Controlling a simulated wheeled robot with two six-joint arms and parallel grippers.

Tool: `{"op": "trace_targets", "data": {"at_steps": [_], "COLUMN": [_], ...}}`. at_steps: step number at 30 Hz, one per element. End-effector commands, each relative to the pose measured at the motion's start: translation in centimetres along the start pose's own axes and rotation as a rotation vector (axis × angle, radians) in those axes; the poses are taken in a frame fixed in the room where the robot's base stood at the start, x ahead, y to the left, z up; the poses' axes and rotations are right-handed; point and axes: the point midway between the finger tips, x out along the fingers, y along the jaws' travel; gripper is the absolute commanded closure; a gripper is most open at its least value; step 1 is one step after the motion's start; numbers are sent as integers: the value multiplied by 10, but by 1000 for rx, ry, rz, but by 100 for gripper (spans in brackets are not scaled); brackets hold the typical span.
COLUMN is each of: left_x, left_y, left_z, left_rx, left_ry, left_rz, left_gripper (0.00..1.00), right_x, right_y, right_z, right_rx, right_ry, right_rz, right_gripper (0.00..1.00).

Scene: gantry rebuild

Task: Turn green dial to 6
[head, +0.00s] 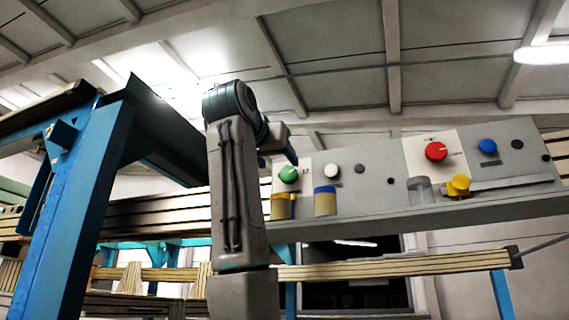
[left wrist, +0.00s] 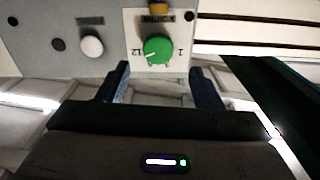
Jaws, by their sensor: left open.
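The green dial (head: 289,174) is on a white plate at the left end of the grey panel in the head view. In the left wrist view the green dial (left wrist: 157,49) shows large, with "12" printed on its left and "1" on its right. Its white pointer mark points left and slightly down, near the 12. My left gripper (left wrist: 162,82) is open, its two dark fingers spread wide and apart from the dial, with nothing between them. In the head view the left gripper (head: 291,150) is just above the dial, mostly hidden behind my arm. My right gripper is not in view.
A white knob (head: 332,171) sits right of the green dial. Red (head: 436,151) and blue (head: 487,146) dials are farther right, with a yellow knob (head: 458,186) below. A blue post (head: 75,210) stands at left.

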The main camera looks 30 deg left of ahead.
Motion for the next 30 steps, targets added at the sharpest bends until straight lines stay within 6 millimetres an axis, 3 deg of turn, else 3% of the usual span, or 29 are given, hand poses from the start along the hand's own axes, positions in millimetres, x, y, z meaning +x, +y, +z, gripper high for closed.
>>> {"op": "trace_targets", "data": {"at_steps": [3,9,14,21,28,30], "left_x": [25,49,57,57,57,57], "left_y": [-1,-1,0,0,0,0], "left_z": [-3,-2,0,1,1,1], "left_rx": [0,-1,-1,-1,-1,-1], "left_ry": [-5,-3,-1,-1,-1,-1], "left_rz": [0,-1,-1,0,0,0], "left_gripper": [41,41,41,41,85,85], "right_x": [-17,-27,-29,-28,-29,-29], "right_y": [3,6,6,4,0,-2], "right_z": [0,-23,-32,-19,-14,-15], "right_rx": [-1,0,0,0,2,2], "right_ry": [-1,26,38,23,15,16], "right_rz": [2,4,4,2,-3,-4], "right_gripper": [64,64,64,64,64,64]}}
